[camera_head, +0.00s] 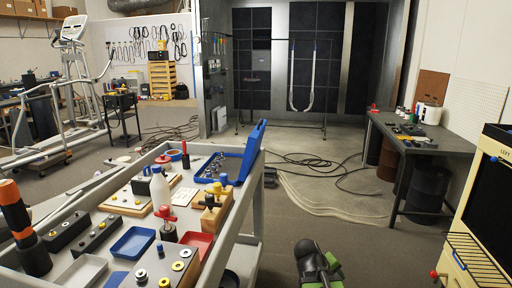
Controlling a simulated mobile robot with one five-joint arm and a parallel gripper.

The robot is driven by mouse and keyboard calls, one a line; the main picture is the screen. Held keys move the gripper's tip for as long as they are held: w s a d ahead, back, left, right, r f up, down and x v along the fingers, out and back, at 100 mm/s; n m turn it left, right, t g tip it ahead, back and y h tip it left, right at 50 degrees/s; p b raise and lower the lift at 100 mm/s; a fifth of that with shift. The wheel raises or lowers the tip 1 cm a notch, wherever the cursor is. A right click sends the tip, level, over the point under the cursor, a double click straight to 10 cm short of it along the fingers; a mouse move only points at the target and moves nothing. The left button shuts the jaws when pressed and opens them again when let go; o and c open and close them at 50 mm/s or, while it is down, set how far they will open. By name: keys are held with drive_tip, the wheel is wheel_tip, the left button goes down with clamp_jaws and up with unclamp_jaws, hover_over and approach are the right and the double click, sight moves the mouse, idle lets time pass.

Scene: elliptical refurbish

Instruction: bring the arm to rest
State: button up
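A dark shape with green parts at the bottom centre of the head view looks like my gripper and arm end (318,265). It is low over the floor, right of the workbench cart and apart from it. Its lower part is cut off by the picture's edge. I cannot make out its fingers or whether it holds anything.
A dark table (440,143) stands right; a cream cabinet (480,210) is nearer. Cables (320,165) cross the floor; nearer floor is clear.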

drive_tip(key=s+a+f+m+g+y, duration=0.2)
drive_tip(key=s+a+y, duration=0.1)
drive_tip(key=a, duration=0.4)
drive_tip(key=s+a+f+m+g+y, duration=0.1)
drive_tip(key=s+a+f+m+y, duration=0.15)
drive_tip(key=a, duration=0.45)
wheel_tip(320, 180, up, 28)
drive_tip(key=p, duration=2.7)
drive_tip(key=shift+d+p, duration=0.2)
drive_tip(key=shift+p, duration=0.1)
drive_tip(key=shift+y, duration=0.25)
drive_tip(key=shift+c, duration=0.2)
